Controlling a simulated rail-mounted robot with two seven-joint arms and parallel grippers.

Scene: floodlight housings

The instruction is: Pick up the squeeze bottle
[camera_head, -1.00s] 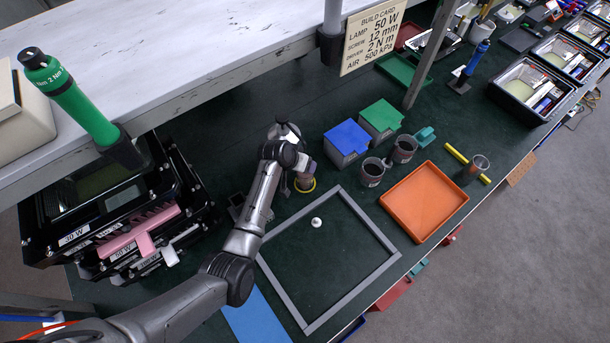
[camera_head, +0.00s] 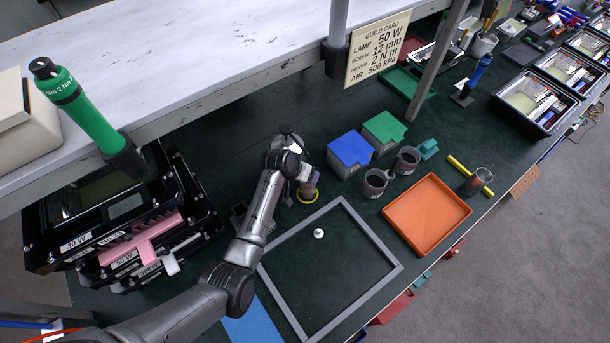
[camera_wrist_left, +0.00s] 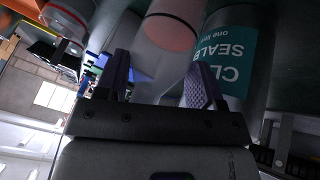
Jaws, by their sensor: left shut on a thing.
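My left gripper (camera_head: 299,178) is at the middle of the bench, reaching in from the left. In the left wrist view its two purple-padded fingers (camera_wrist_left: 160,85) are closed about a pale, translucent cylinder with a pinkish end (camera_wrist_left: 172,32), which I take to be the squeeze bottle. In the head view the bottle is mostly hidden by the wrist; a brownish part (camera_head: 309,188) shows beside a yellow ring (camera_head: 308,197) on the bench. I cannot tell whether it is clear of the surface. My right gripper is not in view.
A container with a teal sealer label (camera_wrist_left: 235,50) is close to the right finger. A blue box (camera_head: 350,150), a green box (camera_head: 384,128), two dark cups (camera_head: 374,183), an orange tray (camera_head: 443,232) and a grey frame (camera_head: 372,225) are nearby. A shelf (camera_head: 230,100) overhangs the back.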

